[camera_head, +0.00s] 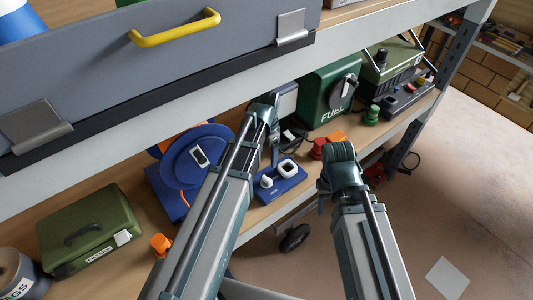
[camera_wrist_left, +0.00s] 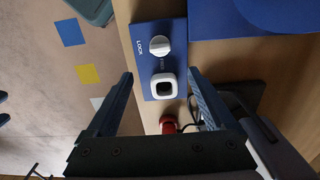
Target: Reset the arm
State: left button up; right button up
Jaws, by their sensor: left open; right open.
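My left arm reaches up over the wooden shelf in the head view, with the left gripper (camera_head: 274,150) at its far end. In the left wrist view the left gripper (camera_wrist_left: 160,74) has its two fingers wide apart, with nothing between them. Beyond them is a blue panel (camera_wrist_left: 145,32) with a white round knob (camera_wrist_left: 160,46), a white square-rimmed button (camera_wrist_left: 163,86) and the word LOCK. The same blue panel (camera_head: 283,182) lies on the shelf in the head view. My right gripper (camera_head: 324,187) is at the shelf's front edge, its fingers mostly hidden by the wrist; it appears empty.
A blue reel (camera_head: 190,170) and a green case (camera_head: 88,230) are left on the shelf (camera_head: 125,182). A green FUEL box (camera_head: 325,100), a red knob (camera_head: 318,148) and an orange block (camera_head: 337,135) are right. A grey drawer with a yellow handle (camera_head: 175,28) overhangs.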

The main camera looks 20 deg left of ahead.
dwell(0.4)
pick_arm(q)
jog(key=s+d+f+n+b, duration=0.2)
jog(key=s+d+f+b, duration=0.3)
jog(key=s+f+b, duration=0.2)
jog(key=s+d+f+n+y+b, duration=0.1)
jog(key=s+d+f+n+b, duration=0.1)
jog(key=s+d+f+b, duration=0.3)
notch_tip(320, 180, down, 4)
jog(key=s+b, duration=0.2)
jog(key=b, duration=0.2)
jog(key=shift+s+d, duration=0.25)
jog(key=shift+d, duration=0.15)
